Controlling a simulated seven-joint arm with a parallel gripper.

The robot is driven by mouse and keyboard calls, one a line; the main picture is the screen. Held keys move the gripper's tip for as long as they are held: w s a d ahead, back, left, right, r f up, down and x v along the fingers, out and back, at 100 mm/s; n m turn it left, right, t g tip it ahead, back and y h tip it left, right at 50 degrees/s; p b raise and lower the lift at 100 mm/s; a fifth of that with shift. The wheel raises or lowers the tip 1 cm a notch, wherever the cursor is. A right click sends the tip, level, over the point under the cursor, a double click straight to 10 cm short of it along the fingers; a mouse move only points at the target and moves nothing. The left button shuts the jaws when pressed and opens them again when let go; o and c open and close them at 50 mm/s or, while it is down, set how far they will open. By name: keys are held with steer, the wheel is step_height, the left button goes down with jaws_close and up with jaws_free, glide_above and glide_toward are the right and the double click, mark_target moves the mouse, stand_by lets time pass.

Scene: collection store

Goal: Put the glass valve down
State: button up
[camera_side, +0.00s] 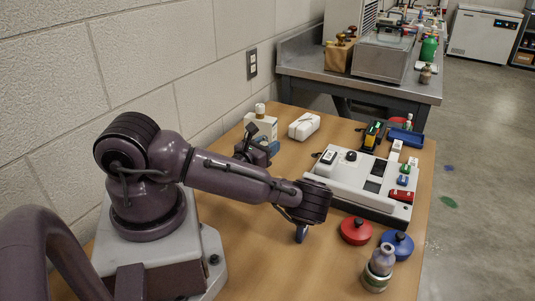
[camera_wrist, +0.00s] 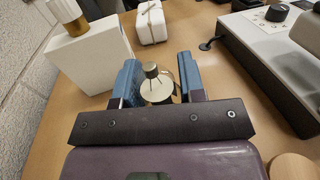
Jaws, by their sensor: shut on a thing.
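The glass valve (camera_wrist: 157,95) shows in the wrist view as a pale round disc with a small dark knob on top. It sits between the two blue fingers of my gripper (camera_wrist: 158,84), which is shut on it. Whether the valve touches the wooden table (camera_wrist: 58,128) below cannot be told. In the side view my gripper (camera_side: 268,149) is a small dark and blue shape behind my arm, in front of the white box, and the valve cannot be made out there.
A white box (camera_wrist: 90,55) stands close left of my gripper. A white tied package (camera_wrist: 151,22) lies ahead. A grey-white instrument (camera_side: 385,197) stands to the right. Red (camera_side: 355,232) and blue (camera_side: 397,245) round pieces and a small bottle (camera_side: 379,270) stand near the front right.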

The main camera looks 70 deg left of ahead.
steer(key=shift+f, duration=1.15)
steer(key=shift+f, duration=0.2)
steer(key=o, duration=0.9)
steer(key=shift+r, duration=0.1)
